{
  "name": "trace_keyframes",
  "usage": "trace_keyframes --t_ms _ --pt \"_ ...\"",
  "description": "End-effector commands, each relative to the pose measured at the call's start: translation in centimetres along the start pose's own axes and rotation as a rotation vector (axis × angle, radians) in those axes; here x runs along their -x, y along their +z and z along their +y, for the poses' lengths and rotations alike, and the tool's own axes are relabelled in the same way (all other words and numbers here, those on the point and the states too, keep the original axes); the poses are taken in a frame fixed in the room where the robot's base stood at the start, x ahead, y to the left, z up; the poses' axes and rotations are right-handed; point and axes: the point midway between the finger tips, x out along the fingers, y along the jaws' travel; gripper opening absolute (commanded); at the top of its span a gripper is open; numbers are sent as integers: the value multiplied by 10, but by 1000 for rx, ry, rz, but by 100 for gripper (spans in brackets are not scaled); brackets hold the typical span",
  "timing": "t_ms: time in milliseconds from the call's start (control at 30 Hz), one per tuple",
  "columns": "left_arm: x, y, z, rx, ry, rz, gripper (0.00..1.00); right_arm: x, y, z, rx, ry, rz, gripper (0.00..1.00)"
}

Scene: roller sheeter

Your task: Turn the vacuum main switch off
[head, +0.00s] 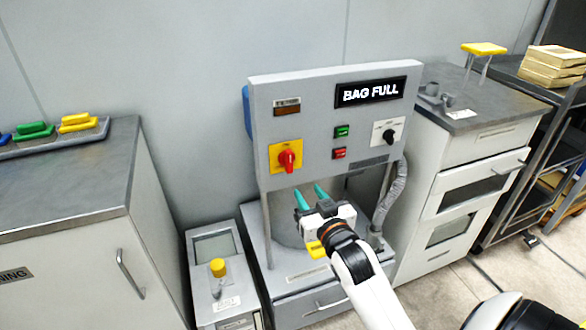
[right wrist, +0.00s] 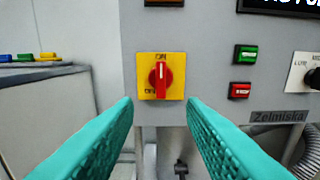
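The vacuum main switch is a red rotary knob (head: 287,161) on a yellow plate (head: 277,151), at the left of the grey control panel (head: 315,120). In the right wrist view the knob (right wrist: 161,75) stands upright, its white mark pointing up at ON; the other label is at lower left, partly covered. My right gripper (head: 311,196) has two teal fingers, spread apart and empty, below and in front of the knob. In the right wrist view the open fingers (right wrist: 160,110) lie either side of and below the knob, not touching it. My left gripper is not in view.
The panel also carries a BAG FULL display (head: 371,92), a green button (head: 342,131), a red button (head: 339,153) and a black dial (head: 388,134). A grey hose (head: 391,196) hangs at right. A cabinet (head: 70,180) stands left and a drawer unit (head: 470,160) right.

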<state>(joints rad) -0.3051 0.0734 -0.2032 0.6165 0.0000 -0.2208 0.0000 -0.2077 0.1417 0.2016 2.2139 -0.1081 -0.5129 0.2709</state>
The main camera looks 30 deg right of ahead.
Motion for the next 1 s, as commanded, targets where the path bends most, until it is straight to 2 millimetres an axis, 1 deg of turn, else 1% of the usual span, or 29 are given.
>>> trace_keyframes --t_ms 33,100,167,233,367,500,600,700,833,1000 --pt "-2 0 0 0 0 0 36 2 8 -1 -2 -3 -21 37" --pt "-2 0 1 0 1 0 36 2 16 -2 -3 -5 -35 37" --pt "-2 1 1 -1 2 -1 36 -3 18 -2 -4 -6 -39 37" --pt "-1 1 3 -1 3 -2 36 -12 19 -2 -3 -5 -39 37" --pt "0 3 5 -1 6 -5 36 -37 20 -2 -4 -5 -38 37" --pt "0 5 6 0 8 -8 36 -66 20 -3 -3 -5 -37 37" --pt "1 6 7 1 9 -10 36 -84 21 -2 -3 -5 -37 37" --pt "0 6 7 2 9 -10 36 -99 21 -2 -3 -5 -37 37" --pt "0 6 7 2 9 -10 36 -111 21 -2 -3 -5 -36 37" --pt "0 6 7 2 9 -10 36 -116 20 -2 -3 -4 -35 37"
